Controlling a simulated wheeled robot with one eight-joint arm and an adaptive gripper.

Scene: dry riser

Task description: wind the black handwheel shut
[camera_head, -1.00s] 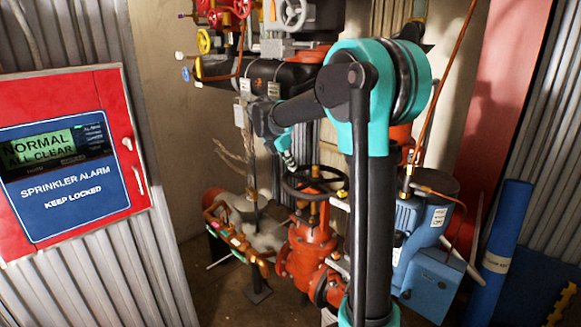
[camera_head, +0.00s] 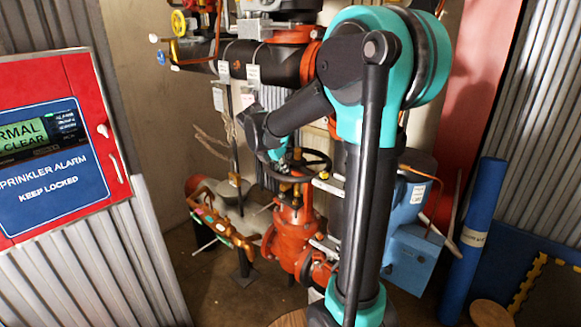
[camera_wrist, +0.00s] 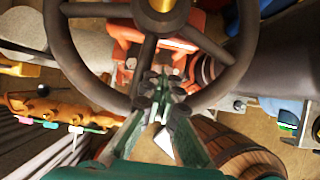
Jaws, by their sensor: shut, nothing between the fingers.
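The black handwheel (camera_head: 318,158) sits on top of a red valve (camera_head: 286,240) and is partly hidden behind my arm in the head view. In the wrist view the handwheel (camera_wrist: 72,62) fills the upper part, with its brass hub at the top edge and dark spokes running to the rim. In the head view my gripper (camera_head: 276,152) is at the wheel's left side.
A red sprinkler alarm box (camera_head: 60,145) stands at the left. Black pipework (camera_head: 275,62) runs above the valve. A blue machine (camera_head: 412,240) and a blue roll (camera_head: 474,240) stand to the right. A wooden barrel (camera_wrist: 235,148) shows low in the wrist view.

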